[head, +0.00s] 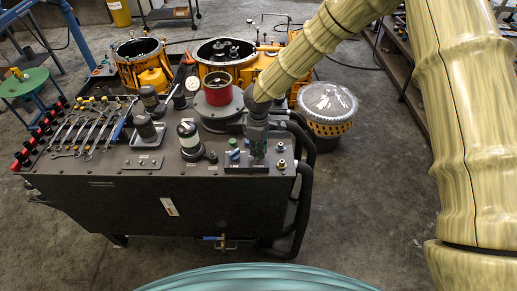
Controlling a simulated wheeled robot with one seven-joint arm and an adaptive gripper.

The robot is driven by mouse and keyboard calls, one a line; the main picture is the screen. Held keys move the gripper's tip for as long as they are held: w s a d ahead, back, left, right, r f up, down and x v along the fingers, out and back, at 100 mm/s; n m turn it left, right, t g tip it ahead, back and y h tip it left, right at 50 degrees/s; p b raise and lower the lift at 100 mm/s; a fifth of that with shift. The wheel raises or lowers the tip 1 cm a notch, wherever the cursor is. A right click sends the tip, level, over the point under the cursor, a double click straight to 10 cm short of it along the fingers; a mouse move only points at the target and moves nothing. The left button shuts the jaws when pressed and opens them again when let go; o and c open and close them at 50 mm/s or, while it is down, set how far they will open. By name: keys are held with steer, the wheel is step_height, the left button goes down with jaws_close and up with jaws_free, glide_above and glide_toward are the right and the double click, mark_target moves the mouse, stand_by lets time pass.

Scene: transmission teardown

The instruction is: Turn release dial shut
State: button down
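My gripper (257,149) reaches down from my arm to a small control panel (230,168) at the right front of the dark workbench. Its fingers are dark and small in the head view, and I cannot tell whether they are open or shut. A blue knob (234,154) stands on the panel just left of the fingers. A brass-coloured fitting (281,164) sits to the right of them. No release dial can be made out for certain; the spot beneath the fingers is hidden by my gripper.
The workbench (150,205) carries wrenches (90,130), a dark cylinder with a pale top (189,140) and a red ring-shaped part (217,88). Black hoses (305,190) run down its right side. Orange housings (145,65) stand behind. Open floor (370,200) lies to the right.

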steer(key=shift+m+b, duration=0.3)
steer(key=shift+f+m+b, duration=0.1)
steer(key=shift+m+b, duration=0.5)
steer(key=shift+m, duration=0.4)
steer(key=m+b, duration=0.1)
steer(key=m, duration=0.2)
steer(key=shift+m+b, duration=0.3)
steer(key=m+b, duration=0.1)
steer(key=m, duration=0.3)
steer(key=shift+m, duration=1.8)
steer(key=c, duration=1.5)
jaws_free()
steer(key=shift+r, duration=0.2)
